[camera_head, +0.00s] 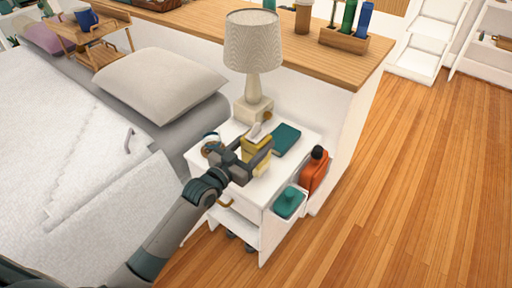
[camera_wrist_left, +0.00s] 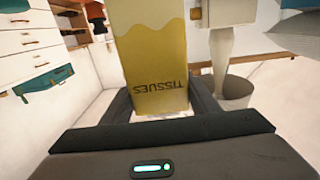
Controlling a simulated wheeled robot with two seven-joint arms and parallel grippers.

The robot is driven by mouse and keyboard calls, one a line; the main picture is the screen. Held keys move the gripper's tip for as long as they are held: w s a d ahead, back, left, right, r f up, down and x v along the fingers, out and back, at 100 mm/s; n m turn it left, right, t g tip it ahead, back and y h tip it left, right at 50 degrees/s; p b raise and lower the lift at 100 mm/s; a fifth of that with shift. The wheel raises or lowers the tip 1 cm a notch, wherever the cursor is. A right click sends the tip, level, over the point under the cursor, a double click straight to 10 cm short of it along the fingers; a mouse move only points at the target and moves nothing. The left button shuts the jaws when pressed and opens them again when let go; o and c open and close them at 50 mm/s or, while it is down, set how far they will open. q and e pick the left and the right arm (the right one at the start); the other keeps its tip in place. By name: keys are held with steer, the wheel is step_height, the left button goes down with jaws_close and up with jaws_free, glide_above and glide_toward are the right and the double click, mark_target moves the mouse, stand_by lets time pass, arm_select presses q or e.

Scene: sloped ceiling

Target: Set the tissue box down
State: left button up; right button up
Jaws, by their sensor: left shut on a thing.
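The yellow tissue box (camera_head: 256,146), with a white tissue at its top, is over the white nightstand (camera_head: 284,174) beside the bed. My left gripper (camera_head: 257,156) is shut on the box. In the left wrist view the box (camera_wrist_left: 152,55) sits between the two fingers of the gripper (camera_wrist_left: 160,100), with its "TISSUES" print upside down. I cannot tell whether the bottom of the box touches the nightstand top. My right gripper is not in view.
A lamp (camera_head: 254,60) stands at the back of the nightstand. A teal book (camera_head: 286,139) lies right of the box, and a small round object (camera_head: 211,146) is on the left. A red bottle (camera_head: 315,170) and a teal item (camera_head: 289,202) are at the nightstand's right side.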

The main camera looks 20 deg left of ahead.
arm_select(q)
steer(key=shift+f, duration=1.1)
steer(key=o, duration=1.1)
steer(key=shift+o, duration=0.2)
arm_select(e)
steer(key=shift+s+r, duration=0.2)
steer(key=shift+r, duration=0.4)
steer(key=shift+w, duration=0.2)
arm_select(q)
steer(key=shift+s+a, duration=0.1)
steer(key=shift+s, duration=0.35)
steer(key=v, duration=1.1)
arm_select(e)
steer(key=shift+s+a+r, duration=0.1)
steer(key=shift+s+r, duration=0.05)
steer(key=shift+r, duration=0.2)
